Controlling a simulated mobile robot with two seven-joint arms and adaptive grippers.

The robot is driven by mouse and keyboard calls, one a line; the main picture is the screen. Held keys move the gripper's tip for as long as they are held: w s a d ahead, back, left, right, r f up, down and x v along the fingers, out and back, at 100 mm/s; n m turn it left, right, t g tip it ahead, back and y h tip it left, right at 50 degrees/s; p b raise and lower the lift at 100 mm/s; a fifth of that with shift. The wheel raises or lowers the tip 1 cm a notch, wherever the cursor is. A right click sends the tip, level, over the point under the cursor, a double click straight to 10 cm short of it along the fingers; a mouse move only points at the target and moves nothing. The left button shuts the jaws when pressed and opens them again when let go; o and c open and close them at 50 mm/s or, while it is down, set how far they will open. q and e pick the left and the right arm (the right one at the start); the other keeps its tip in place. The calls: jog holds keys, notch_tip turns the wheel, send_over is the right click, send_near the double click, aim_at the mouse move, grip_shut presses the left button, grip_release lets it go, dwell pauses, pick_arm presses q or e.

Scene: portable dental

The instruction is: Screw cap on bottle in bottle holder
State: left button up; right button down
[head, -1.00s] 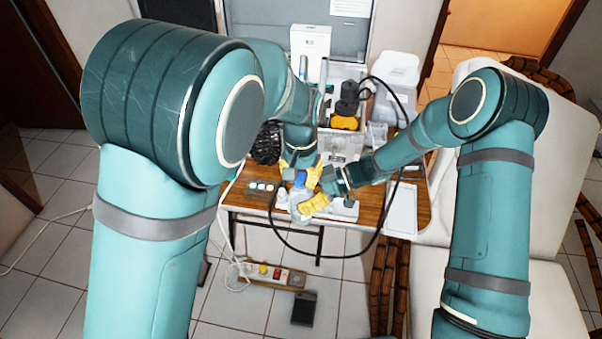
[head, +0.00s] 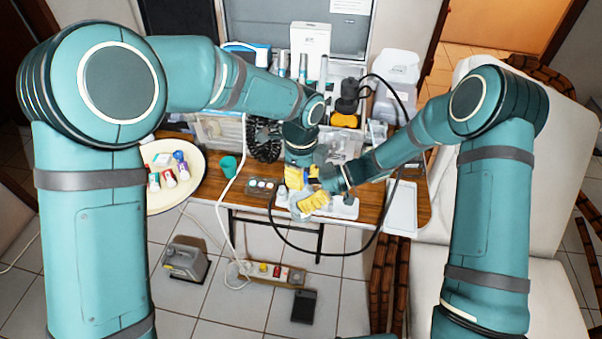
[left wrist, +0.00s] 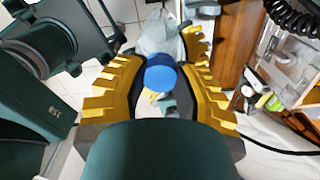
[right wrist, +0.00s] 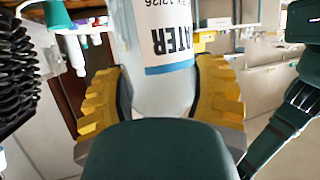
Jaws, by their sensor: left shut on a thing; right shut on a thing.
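My left gripper (head: 300,178) is shut on the blue cap (left wrist: 161,74), which sits between its yellow fingers in the left wrist view. My right gripper (head: 312,203) is shut on the clear bottle (right wrist: 160,98), whose white and blue label reads "WATER" in the right wrist view. The bottle also shows beyond the cap in the left wrist view (left wrist: 158,38). The two grippers are close together over the front of the table. The cap covers the bottle's mouth from view, so I cannot tell whether they touch. A white holder-like piece (head: 345,209) lies just right of my right gripper.
A cream oval tray (head: 194,190) with several small bottles stands left of the wooden table (head: 232,200). A green cup (head: 229,166) is near the table's left end. A black cable loops around the grippers. A white tray (head: 401,212) lies at the right.

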pick_arm(q)
jog(key=shift+m, duration=0.5)
jog(key=o, duration=0.7)
jog(key=shift+c, duration=0.2)
jog(key=shift+r, duration=2.3)
jog(key=shift+o, duration=0.2)
jog(key=shift+c, duration=0.2)
